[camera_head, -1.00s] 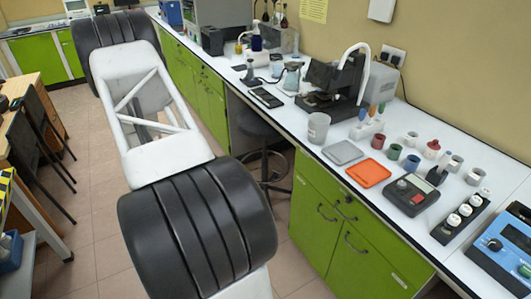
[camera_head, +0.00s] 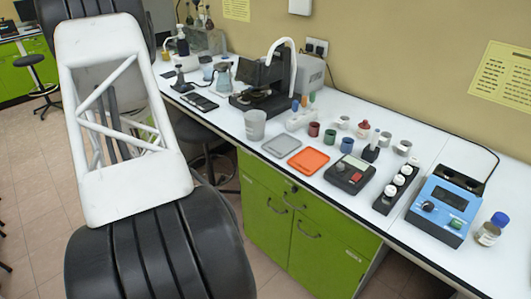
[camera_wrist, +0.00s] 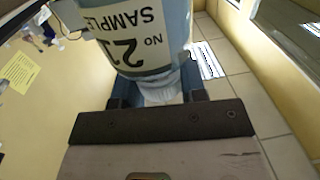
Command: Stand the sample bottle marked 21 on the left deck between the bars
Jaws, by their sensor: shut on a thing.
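In the wrist view my gripper (camera_wrist: 158,92) is shut on the sample bottle (camera_wrist: 140,32), a pale blue-grey bottle whose white label reads "SAMPLE No 21", upside down in this picture. The bottle's far end is cut off by the frame edge. In the head view neither my gripper nor this bottle shows. A blue machine (camera_head: 438,212) stands at the right of the bench with a dark top (camera_head: 462,178) split into left and right parts. I cannot make out its bars clearly.
A clear bottle with a blue cap (camera_head: 490,230) stands right of the blue machine. A black rack (camera_head: 382,204) of white-capped bottles and a dark meter (camera_head: 350,174) stand to its left. An orange tray (camera_head: 308,160), a grey tray (camera_head: 282,146) and several small cups are farther left.

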